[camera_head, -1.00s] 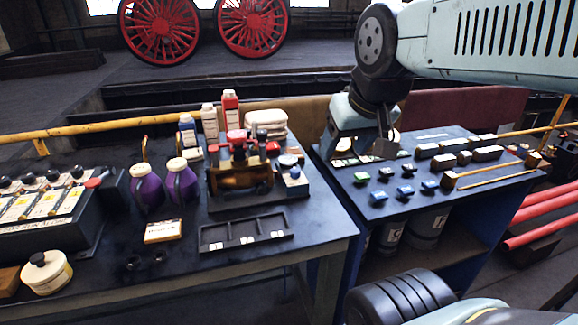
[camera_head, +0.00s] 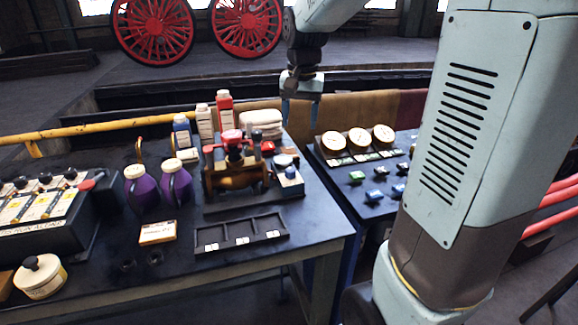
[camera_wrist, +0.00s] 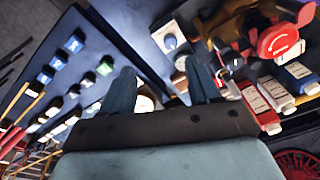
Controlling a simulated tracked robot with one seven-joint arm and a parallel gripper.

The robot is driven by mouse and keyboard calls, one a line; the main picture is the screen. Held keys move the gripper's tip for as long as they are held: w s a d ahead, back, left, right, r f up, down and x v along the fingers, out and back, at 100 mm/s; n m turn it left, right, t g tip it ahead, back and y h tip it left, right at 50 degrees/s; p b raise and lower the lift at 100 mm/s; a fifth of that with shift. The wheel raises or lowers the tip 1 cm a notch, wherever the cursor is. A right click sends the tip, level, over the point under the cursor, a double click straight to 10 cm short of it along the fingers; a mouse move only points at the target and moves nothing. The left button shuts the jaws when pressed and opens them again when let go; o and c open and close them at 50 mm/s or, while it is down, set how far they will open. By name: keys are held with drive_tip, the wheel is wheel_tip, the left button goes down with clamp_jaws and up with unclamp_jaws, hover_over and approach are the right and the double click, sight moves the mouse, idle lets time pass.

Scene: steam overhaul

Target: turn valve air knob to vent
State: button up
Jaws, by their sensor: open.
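The valve rig (camera_head: 235,180), with a brass body and red top parts, stands on the left bench. A red handwheel (camera_wrist: 281,40) shows at the upper right of the wrist view. A small blue unit with a white top (camera_head: 291,178) sits at the rig's right end. A pale box with a blue round knob (camera_wrist: 170,41) appears in the wrist view. I cannot read any vent marking or tell which knob is the air knob. My gripper (camera_head: 300,112) is open and empty, raised behind the benches; its two fingers (camera_wrist: 162,80) show apart in the wrist view.
Bottles (camera_head: 205,122) and folded white cloths (camera_head: 262,122) stand behind the rig. Purple jugs (camera_head: 143,190) stand left, a black divided tray (camera_head: 243,236) in front. The right bench holds gauges (camera_head: 358,138) and coloured buttons (camera_head: 374,196). A yellow rail (camera_head: 95,130) runs behind.

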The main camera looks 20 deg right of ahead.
drive_tip(key=m+g, duration=0.1)
drive_tip(key=m, duration=0.1)
hover_over(290, 169)
wheel_tip(290, 169, down, 5)
wheel_tip(290, 169, down, 14)
drive_tip(key=shift+s+r, duration=0.1)
drive_tip(key=shift+c, duration=0.3)
drive_tip(key=c, duration=1)
drive_tip(key=shift+n, duration=0.5)
drive_tip(key=n, duration=0.5)
drive_tip(key=shift+n, duration=0.3)
drive_tip(key=n, duration=0.5)
drive_tip(key=shift+n, duration=0.4)
